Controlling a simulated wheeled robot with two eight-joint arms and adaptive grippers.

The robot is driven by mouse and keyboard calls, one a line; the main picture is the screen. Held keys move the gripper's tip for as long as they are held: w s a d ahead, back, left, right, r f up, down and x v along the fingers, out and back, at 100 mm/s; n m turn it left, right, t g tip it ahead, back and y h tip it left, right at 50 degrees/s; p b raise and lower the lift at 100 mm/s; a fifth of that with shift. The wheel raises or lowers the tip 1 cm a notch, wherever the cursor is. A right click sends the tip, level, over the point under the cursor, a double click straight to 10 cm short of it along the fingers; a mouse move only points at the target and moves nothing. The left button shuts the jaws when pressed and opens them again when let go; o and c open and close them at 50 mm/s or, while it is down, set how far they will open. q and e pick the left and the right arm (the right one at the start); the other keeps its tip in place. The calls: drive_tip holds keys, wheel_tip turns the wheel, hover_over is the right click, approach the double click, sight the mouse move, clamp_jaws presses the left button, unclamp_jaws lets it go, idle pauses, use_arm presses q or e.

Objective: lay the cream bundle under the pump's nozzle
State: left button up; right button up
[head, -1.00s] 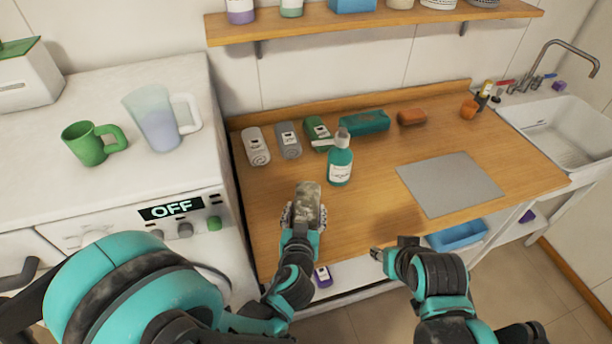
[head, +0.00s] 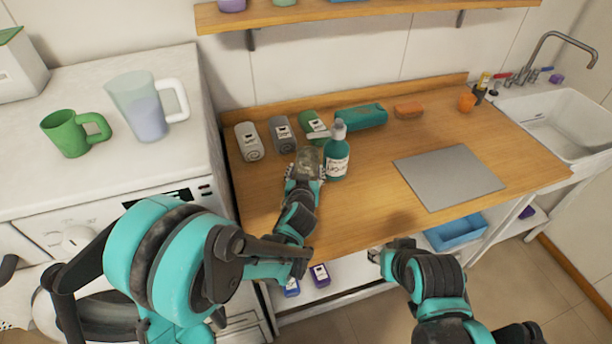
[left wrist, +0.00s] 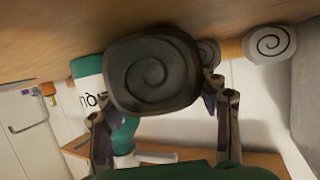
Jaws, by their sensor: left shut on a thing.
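The pump bottle (head: 337,160) is teal with a white label and stands upright on the wooden counter. Its pale nozzle (head: 319,135) points left; the bottle also shows in the left wrist view (left wrist: 88,90). My left gripper (head: 304,170) is shut on a dark grey-brown rolled bundle (head: 308,158), just left of the bottle. Its spiral end (left wrist: 153,72) faces the left wrist camera and hides part of the bottle. I cannot tell whether bundle and bottle touch. A pale, off-white bundle (head: 248,142) lies at the counter's left. My right gripper (head: 376,256) is by the front edge, its jaws unclear.
A grey bundle (head: 282,134) and a green one (head: 312,124) lie behind my left gripper. A teal box (head: 361,117) and an orange-brown block (head: 408,111) lie at the back. A grey mat (head: 449,177) lies to the right; the counter between bottle and mat is bare.

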use_arm(q)
drive_tip(key=shift+s+f, duration=0.1)
drive_tip(key=shift+f, duration=0.15)
drive_tip(key=o, duration=1.1)
drive_tip(key=shift+o, duration=0.2)
drive_tip(key=shift+r, duration=0.25)
drive_tip(key=p+v, duration=0.3)
drive_tip(key=v, duration=0.9)
drive_tip(key=shift+f, duration=0.1)
